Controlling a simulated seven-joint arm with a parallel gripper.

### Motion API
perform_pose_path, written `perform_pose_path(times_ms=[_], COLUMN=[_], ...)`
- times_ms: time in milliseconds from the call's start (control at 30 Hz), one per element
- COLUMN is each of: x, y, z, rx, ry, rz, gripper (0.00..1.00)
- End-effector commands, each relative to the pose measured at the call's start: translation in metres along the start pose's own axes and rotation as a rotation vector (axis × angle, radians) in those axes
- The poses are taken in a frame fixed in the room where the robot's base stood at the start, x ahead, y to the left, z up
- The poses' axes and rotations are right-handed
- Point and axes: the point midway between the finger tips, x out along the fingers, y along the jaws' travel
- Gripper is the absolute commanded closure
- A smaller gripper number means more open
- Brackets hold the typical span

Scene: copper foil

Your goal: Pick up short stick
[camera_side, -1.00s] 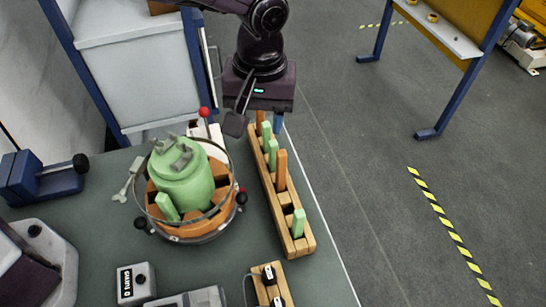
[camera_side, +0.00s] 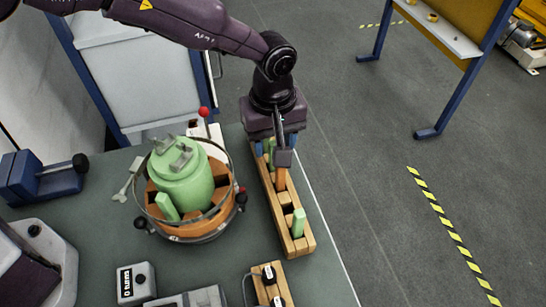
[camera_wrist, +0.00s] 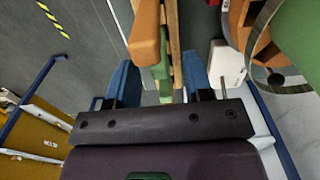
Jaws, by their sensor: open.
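A long wooden rack (camera_side: 291,245) holds upright sticks. A short green stick (camera_side: 299,222) stands near its front end. A taller orange stick (camera_side: 281,179) stands mid-rack, and a second green stick (camera_side: 271,150) behind it is partly hidden by my gripper. My gripper (camera_side: 276,146) is over the far half of the rack, pointing down, its blue fingers apart. In the wrist view an orange stick (camera_wrist: 146,35) and a green stick (camera_wrist: 162,72) appear between the open fingers (camera_wrist: 160,82). I cannot tell whether the fingers touch any stick.
A round orange fixture with a green canister (camera_side: 182,180) and a wire ring stands left of the rack. A red-knobbed lever (camera_side: 204,113) rises behind it. A smaller wooden block (camera_side: 270,284) with black plugs lies in front. Open floor lies right of the table edge.

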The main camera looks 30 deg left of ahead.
Motion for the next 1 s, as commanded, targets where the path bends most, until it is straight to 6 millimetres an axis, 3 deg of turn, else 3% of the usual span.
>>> perform_pose_path(times_ms=[267, 567, 767, 1000], x=[0.04, 0.045, 0.044, 0.044], y=[0.001, 0.001, 0.001, 0.001], z=[-0.003, -0.003, -0.003, -0.003], rx=[0.001, 0.001, 0.001, 0.001], ry=[0.0, 0.0, 0.0, 0.0], rz=[-0.002, 0.0, 0.0, 0.0], gripper=[0.53, 0.53, 0.97, 1.0])
